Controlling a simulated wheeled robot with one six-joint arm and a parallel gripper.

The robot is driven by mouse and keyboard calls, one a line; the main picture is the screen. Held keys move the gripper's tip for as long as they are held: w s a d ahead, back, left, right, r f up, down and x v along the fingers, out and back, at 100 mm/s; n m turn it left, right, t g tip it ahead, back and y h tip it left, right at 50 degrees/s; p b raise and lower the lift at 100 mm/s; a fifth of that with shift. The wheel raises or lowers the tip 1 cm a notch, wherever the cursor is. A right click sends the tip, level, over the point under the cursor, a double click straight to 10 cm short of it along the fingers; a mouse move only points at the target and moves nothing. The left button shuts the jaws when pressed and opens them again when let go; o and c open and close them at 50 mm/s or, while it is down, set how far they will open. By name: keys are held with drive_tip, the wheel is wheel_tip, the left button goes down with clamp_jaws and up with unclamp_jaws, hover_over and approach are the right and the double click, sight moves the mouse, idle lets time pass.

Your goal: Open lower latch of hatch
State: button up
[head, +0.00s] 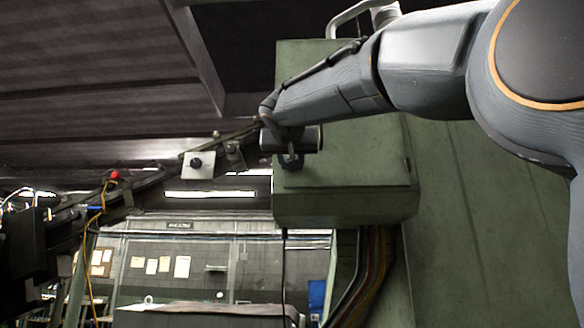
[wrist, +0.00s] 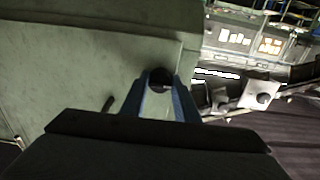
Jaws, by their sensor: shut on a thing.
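The hatch (head: 345,175) is the front of a large green metal cabinet, and it looks shut. In the wrist view the hatch (wrist: 85,65) fills the left side. My gripper (head: 291,161) is at the left edge of the hatch front in the head view, where it hides the latch. In the wrist view, which looks turned over, the blue-grey fingers of my gripper (wrist: 161,80) are closed around a dark round latch knob (wrist: 160,75), taken as the lower latch. A short dark piece (wrist: 108,104) shows on the hatch nearby; I cannot tell its part.
A white box with a black knob (head: 198,164) sits on a sloping dark rail left of the hatch. Cables (head: 375,270) hang below the cabinet. My arm spans the upper right of the head view. Open room with posted papers lies behind on the left.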

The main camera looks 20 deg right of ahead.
drive_tip(key=shift+b, duration=0.35)
clamp_jaws()
drive_tip(key=m+b, duration=0.5)
drive_tip(key=shift+b, duration=0.3)
drive_tip(key=shift+m, duration=0.3)
drive_tip(key=shift+m+b, duration=2.05)
drive_tip(key=shift+m, duration=0.65)
drive_tip(key=o, duration=1.3)
unclamp_jaws()
drive_tip(key=shift+o, duration=0.2)
